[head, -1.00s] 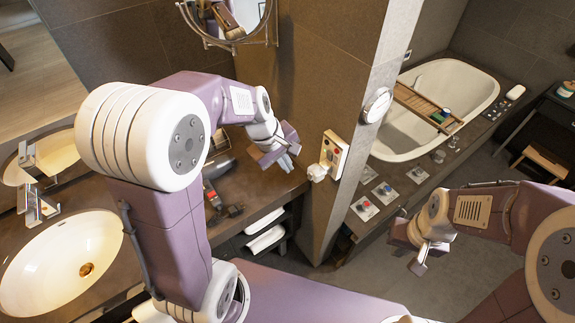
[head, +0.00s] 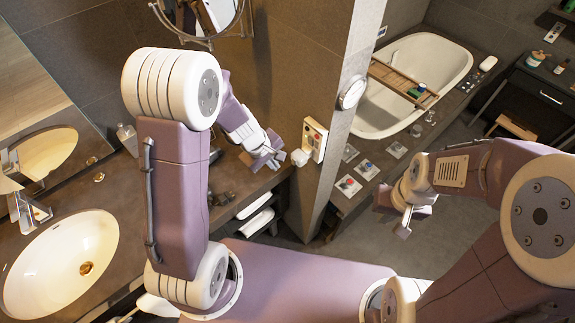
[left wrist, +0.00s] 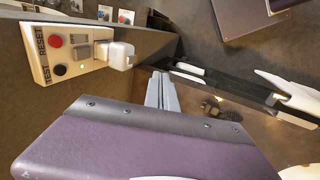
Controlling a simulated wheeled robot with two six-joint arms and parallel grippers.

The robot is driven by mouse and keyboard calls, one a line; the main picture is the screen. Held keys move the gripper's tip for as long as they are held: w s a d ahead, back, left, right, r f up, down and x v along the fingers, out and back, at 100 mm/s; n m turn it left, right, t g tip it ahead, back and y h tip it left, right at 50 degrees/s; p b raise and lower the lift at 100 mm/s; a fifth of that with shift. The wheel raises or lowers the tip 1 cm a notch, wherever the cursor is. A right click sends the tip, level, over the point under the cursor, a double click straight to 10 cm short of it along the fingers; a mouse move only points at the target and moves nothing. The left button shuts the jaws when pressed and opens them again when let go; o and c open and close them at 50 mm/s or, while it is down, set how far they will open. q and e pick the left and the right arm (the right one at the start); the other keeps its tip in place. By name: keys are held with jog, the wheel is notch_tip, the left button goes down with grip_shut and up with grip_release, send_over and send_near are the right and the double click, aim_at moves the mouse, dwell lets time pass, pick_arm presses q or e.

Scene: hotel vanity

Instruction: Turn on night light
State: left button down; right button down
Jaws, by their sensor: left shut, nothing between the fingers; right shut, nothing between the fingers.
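The night light (head: 301,157) is a small white block plugged into a cream wall outlet panel (head: 314,139) on the end of the brown wall. In the left wrist view the night light (left wrist: 121,55) sits at upper left, beside the panel's red RESET and black TEST buttons (left wrist: 56,41). A small green light shows on the panel. I cannot tell whether the night light is lit. My left gripper (head: 273,160) is shut and empty, just left of the night light and apart from it. Its fingers also show in the left wrist view (left wrist: 161,92). My right gripper (head: 405,222) is shut and empty at the right, away from the wall.
A sink (head: 60,262) is in the counter at left. A round mirror (head: 200,18) hangs above. Folded towels (head: 255,222) lie on a shelf below the counter. A bathtub (head: 440,65) and several small switch plates (head: 348,186) are beyond the wall.

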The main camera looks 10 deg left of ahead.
aim_at(293, 162)
pick_arm(q)
jog(key=w+d+f+p, duration=0.1)
jog(key=w+d+f, duration=0.2)
jog(key=w+f, duration=0.1)
jog(key=shift+w+d+f+p, duration=0.3)
jog(key=shift+f, duration=0.35)
jog(key=shift+w+d+f, duration=0.1)
jog(key=shift+w+d, duration=0.05)
